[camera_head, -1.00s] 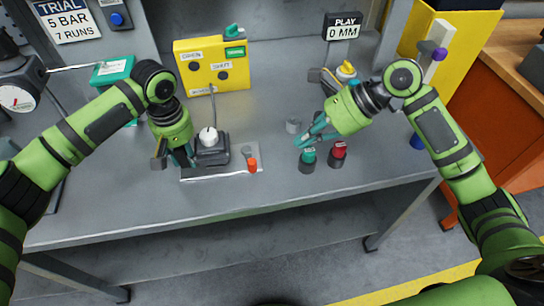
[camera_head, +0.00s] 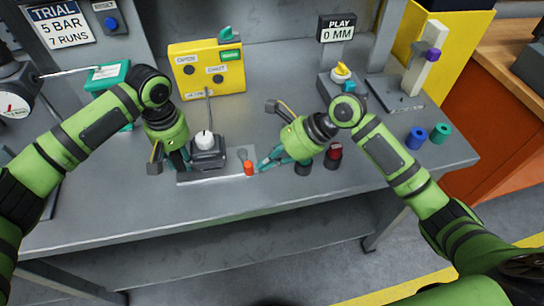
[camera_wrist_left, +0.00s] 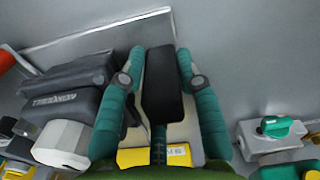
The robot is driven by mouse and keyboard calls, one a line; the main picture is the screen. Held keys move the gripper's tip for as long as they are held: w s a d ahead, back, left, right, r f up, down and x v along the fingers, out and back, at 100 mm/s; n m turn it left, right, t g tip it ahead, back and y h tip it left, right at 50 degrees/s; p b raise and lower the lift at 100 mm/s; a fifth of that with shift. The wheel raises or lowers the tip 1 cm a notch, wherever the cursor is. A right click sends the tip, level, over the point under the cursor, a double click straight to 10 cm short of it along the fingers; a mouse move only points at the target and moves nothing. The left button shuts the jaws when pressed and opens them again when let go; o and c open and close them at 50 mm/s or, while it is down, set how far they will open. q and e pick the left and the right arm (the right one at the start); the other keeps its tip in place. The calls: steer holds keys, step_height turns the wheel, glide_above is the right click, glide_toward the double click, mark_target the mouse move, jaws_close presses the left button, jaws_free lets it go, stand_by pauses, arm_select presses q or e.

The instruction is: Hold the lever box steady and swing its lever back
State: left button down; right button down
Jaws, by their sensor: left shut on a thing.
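The dark lever box (camera_head: 208,158) with a white knob (camera_head: 204,140) stands on a light plate (camera_head: 215,178) near the table's front edge. A small orange-red tip (camera_head: 249,168) shows at the plate's right end; it may belong to the lever. My left gripper (camera_head: 180,160) is at the box's left side. In the left wrist view its fingers (camera_wrist_left: 161,75) are shut on a black rounded part (camera_wrist_left: 161,85) beside the box body (camera_wrist_left: 70,95). My right gripper (camera_head: 262,164) looks open, its teal fingertips just right of the orange-red tip; contact is unclear.
A yellow panel (camera_head: 225,88) stands behind the box. A red-capped cylinder (camera_head: 333,155) and a dark one (camera_head: 303,168) stand by my right gripper. Blue (camera_head: 416,138) and green (camera_head: 439,133) rings lie at right. The table's front strip is clear.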

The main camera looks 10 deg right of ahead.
arm_select(q)
steer(key=shift+a+f, duration=0.1)
arm_select(e)
steer(key=shift+s+a, duration=0.15)
steer(key=shift+a, duration=0.55)
arm_select(q)
steer(key=shift+s, duration=0.1)
arm_select(e)
steer(key=shift+s, duration=0.1)
steer(key=shift+a, duration=0.1)
steer(key=v, duration=1)
steer(key=shift+s+r, duration=0.2)
steer(key=shift+s, duration=0.05)
